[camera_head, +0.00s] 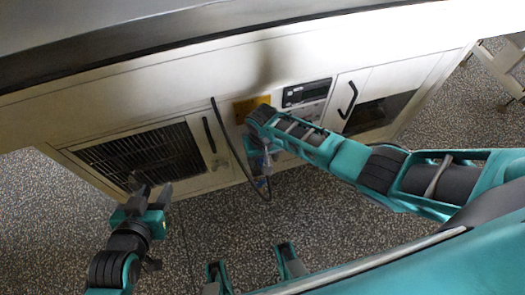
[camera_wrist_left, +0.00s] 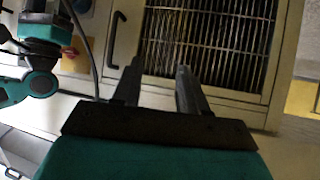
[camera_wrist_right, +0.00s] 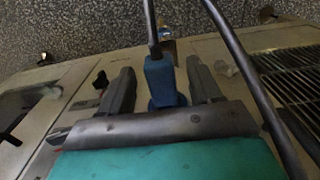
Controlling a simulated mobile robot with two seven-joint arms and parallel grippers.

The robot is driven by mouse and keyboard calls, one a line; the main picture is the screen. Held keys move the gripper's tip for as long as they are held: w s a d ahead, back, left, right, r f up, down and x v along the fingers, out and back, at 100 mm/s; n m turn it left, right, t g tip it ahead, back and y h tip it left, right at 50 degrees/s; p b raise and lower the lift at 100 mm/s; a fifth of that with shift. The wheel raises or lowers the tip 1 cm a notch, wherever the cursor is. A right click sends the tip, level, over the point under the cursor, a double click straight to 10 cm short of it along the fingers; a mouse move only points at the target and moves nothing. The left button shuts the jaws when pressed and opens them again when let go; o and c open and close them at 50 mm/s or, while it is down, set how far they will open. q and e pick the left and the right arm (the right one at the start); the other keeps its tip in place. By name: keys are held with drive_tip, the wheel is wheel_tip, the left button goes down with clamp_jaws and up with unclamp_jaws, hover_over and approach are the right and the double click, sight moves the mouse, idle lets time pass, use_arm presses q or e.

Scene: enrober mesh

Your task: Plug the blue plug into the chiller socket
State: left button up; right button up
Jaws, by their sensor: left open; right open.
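The blue plug (camera_wrist_right: 160,78) stands between the two fingers of my right gripper (camera_wrist_right: 160,85) in the right wrist view, with a dark cable rising from its end. The fingers are open, with gaps beside the plug. A second blue part (camera_wrist_right: 182,97) shows just behind the plug; I cannot tell if it is the chiller socket or if they are joined. In the head view my right gripper (camera_head: 260,165) is at the cabinet front, below a yellow plate (camera_head: 250,107). My left gripper (camera_head: 150,197) is open and empty before the vent grille; its fingers show in the left wrist view (camera_wrist_left: 158,85).
The black cable (camera_head: 225,137) hangs in a loop down the pale cabinet front, beside my right gripper. A slatted vent (camera_head: 145,155) is at left. A control panel (camera_head: 307,92) and a door with a black handle (camera_head: 348,99) are at right.

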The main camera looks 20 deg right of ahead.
drive_tip(key=shift+r, duration=0.1)
use_arm(q)
drive_tip(key=a+r+p, duration=0.1)
drive_tip(key=p, duration=0.1)
drive_tip(key=s+r+p, duration=0.1)
drive_tip(key=p, duration=0.2)
drive_tip(key=shift+a+r+y, duration=0.25)
drive_tip(key=shift+a+y, duration=0.1)
drive_tip(key=shift+y, duration=0.05)
use_arm(e)
wheel_tip(320, 180, up, 13)
